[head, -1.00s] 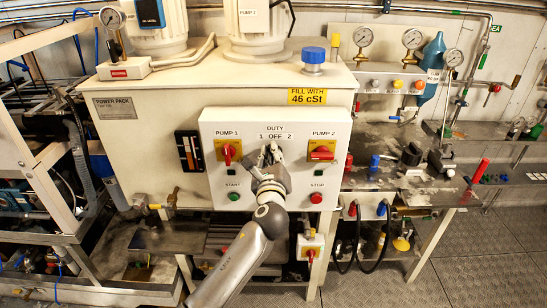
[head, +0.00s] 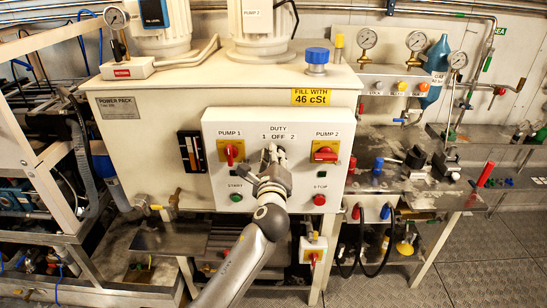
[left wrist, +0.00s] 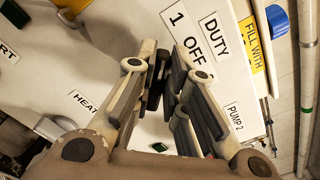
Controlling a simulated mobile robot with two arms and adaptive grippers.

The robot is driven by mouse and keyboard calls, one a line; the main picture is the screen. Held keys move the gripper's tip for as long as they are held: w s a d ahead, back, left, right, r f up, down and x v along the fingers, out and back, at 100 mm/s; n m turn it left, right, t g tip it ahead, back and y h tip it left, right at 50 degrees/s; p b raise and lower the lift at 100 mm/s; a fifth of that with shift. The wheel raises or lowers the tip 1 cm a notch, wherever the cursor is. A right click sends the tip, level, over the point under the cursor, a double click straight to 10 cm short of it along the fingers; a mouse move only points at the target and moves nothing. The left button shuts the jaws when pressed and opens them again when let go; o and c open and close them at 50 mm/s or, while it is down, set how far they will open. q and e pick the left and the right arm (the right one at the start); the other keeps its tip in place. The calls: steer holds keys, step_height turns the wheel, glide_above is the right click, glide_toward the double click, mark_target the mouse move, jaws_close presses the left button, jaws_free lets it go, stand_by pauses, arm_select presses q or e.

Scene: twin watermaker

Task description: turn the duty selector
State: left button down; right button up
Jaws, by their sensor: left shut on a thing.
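The white control panel (head: 232,195) carries the label DUTY 1 OFF 2 (head: 278,133). The duty selector (left wrist: 166,81) is a small dark knob below that label, mostly hidden by my fingers in both views. My left gripper (head: 272,153) reaches up from below and is shut on the selector, with its fingertips close to the panel face. The left wrist view shows the two fingers (left wrist: 165,85) closed around it, one on each side, and the DUTY label tilted beside them. My right gripper is not in view.
The red PUMP 1 switch (head: 231,152) and PUMP 2 switch (head: 325,153) flank the selector. The green START button (head: 236,199) and red STOP button (head: 319,199) sit below, either side of my arm.

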arm_select(q)
steer(key=c, duration=1.5)
jaws_free()
steer(key=s, duration=1.2)
